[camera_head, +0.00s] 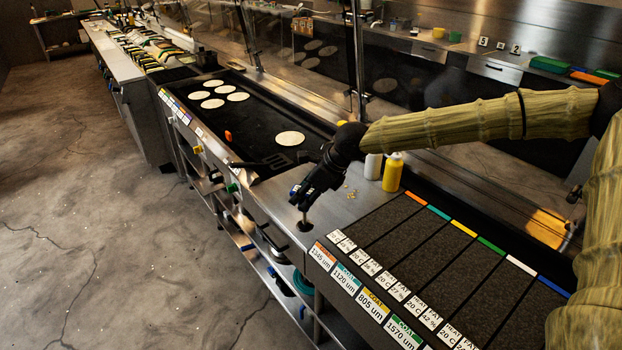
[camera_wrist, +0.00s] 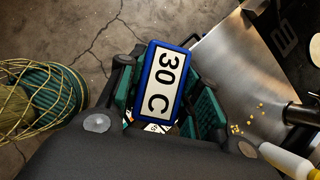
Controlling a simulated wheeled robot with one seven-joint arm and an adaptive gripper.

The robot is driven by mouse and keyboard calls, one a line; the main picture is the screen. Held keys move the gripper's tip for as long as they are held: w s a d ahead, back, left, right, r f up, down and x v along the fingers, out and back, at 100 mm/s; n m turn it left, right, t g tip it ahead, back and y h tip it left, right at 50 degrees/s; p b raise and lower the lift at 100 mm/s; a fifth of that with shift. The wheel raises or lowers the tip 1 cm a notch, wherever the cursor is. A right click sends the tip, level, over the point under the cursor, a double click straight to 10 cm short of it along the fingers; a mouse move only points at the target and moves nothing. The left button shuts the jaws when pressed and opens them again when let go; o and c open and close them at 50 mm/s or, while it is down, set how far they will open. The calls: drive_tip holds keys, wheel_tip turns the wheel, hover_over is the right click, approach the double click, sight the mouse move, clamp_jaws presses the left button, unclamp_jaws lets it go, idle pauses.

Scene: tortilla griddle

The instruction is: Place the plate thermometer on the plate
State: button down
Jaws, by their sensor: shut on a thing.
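The plate thermometer shows in the wrist view (camera_wrist: 165,82) as a blue-framed white display reading "30 C". My gripper (camera_wrist: 166,108) is shut on it, with a finger at each side. In the head view my gripper (camera_head: 304,199) hangs over the steel counter beside the griddle, and only a bit of the thermometer's blue edge (camera_head: 294,191) shows. A small dark round thing (camera_head: 305,226) lies just below the gripper; I cannot tell whether it belongs to the thermometer. The black griddle plate (camera_head: 247,135) lies to the left and farther back, with several pale tortillas on it.
A yellow bottle (camera_head: 392,172) and a white bottle (camera_head: 373,166) stand right of my gripper. Yellow crumbs (camera_head: 350,193) lie on the counter. Dark labelled panels (camera_head: 440,250) fill the front right.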

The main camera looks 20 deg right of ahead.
drive_tip(key=s+a+f+n+g+h, duration=0.1)
drive_tip(key=s+f+n+g, duration=0.2)
drive_tip(key=s+f+n, duration=0.3)
drive_tip(key=s+a+f+n+g+h, duration=0.1)
drive_tip(key=s+f+n+g, duration=0.3)
drive_tip(key=f+n, duration=0.7)
drive_tip(key=s+a+f+n+g+h, duration=0.1)
drive_tip(key=s+f+n+g+h, duration=0.2)
drive_tip(key=s+f+n, duration=0.4)
wheel_tip(320, 180, down, 7)
drive_tip(key=shift+s+a+r+n, duration=0.2)
drive_tip(key=shift+s+n, duration=0.2)
drive_tip(key=shift+n, duration=0.3)
drive_tip(key=shift+d, duration=0.1)
